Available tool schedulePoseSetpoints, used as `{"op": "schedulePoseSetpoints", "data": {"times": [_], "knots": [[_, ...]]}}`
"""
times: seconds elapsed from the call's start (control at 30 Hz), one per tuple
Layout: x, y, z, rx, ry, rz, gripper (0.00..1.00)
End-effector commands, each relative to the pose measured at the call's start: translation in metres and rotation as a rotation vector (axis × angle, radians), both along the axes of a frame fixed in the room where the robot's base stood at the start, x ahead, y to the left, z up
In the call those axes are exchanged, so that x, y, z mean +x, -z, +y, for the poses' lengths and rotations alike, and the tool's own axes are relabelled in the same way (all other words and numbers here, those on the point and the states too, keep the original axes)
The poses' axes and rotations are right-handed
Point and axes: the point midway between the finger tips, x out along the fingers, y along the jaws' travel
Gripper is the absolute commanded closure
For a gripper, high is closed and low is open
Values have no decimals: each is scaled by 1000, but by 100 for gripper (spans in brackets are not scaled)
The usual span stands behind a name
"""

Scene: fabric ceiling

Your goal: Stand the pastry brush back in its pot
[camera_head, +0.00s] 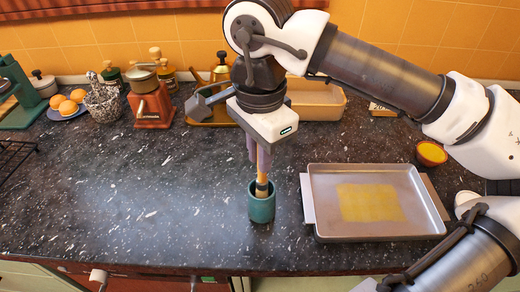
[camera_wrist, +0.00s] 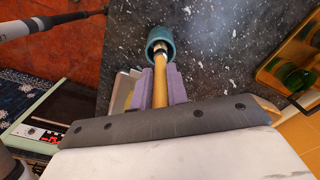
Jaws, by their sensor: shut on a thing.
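The pastry brush (camera_head: 262,187) hangs about upright below my gripper (camera_head: 260,160). My gripper is shut on its wooden handle, which shows between the purple finger pads in the wrist view (camera_wrist: 160,92). The teal pot (camera_head: 261,207) stands on the dark counter, left of the baking tray. The brush's lower end is at the pot's mouth and seems to reach inside it; the wrist view also shows it at the opening of the pot (camera_wrist: 160,42). The bristles are hidden, so I cannot tell how deep they sit.
A metal baking tray (camera_head: 320,229) with a yellow sheet lies close to the right of the pot. A grinder (camera_head: 150,105), bottles and a loaf pan (camera_head: 318,100) stand along the back. The counter left of the pot is clear.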

Motion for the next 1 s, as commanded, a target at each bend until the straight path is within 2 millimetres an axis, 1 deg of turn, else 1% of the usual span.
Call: {"op": "schedulePoseSetpoints", "data": {"times": [0.03, 0.1, 0.47, 0.5, 0.67, 0.7, 1.0], "knots": [[0, 7, 0, 0, -1, 0, 100], [0, 9, 0, 0, 0, 0, 100], [0, 11, 0, -1, 0, -1, 100], [0, 11, 0, -1, 0, -1, 82], [0, 10, 0, -1, 0, -1, 61], [0, 10, 0, -1, 0, -1, 59], [0, 8, 0, -2, 0, -1, 59]]}}
